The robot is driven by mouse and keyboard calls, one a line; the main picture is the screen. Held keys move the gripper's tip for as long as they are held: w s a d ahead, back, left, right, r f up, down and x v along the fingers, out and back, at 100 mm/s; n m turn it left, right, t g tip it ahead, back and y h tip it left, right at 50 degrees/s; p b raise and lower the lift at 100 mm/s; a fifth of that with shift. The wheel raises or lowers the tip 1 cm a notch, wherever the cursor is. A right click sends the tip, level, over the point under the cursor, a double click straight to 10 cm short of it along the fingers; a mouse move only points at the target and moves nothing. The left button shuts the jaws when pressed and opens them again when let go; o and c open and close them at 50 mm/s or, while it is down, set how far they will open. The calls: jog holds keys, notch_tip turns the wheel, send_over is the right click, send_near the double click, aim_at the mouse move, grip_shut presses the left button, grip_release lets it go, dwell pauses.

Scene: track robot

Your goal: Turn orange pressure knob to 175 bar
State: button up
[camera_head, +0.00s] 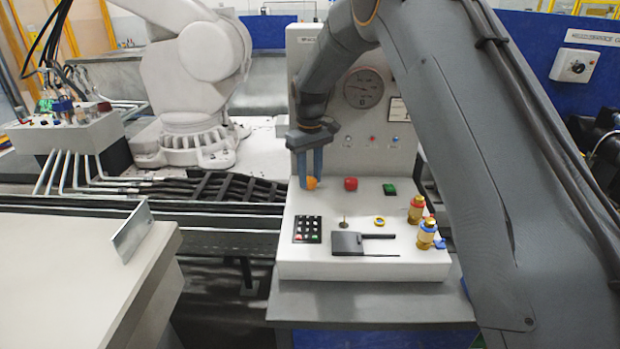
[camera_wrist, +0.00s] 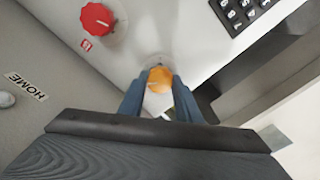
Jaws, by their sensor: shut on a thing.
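The orange pressure knob (camera_head: 312,183) is on the panel's sloping face, left of the red knob. In the wrist view the orange knob (camera_wrist: 160,79) sits between the tips of my two blue fingers. My gripper (camera_head: 310,180) reaches down from above and is shut on the orange knob. The fingers hide its sides, and I cannot make out a pointer mark on it. A round gauge (camera_head: 363,88) is on the upright panel behind; its reading is too small to tell.
A keypad (camera_head: 307,229), a black flat device (camera_head: 347,243) and brass fittings (camera_head: 426,233) are in front. A white robot arm (camera_head: 197,60) stands at the left.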

jog(key=shift+r+n, duration=0.1)
jog(key=shift+n, duration=0.4)
jog(key=o, duration=1.1)
jog(key=shift+c, duration=0.2)
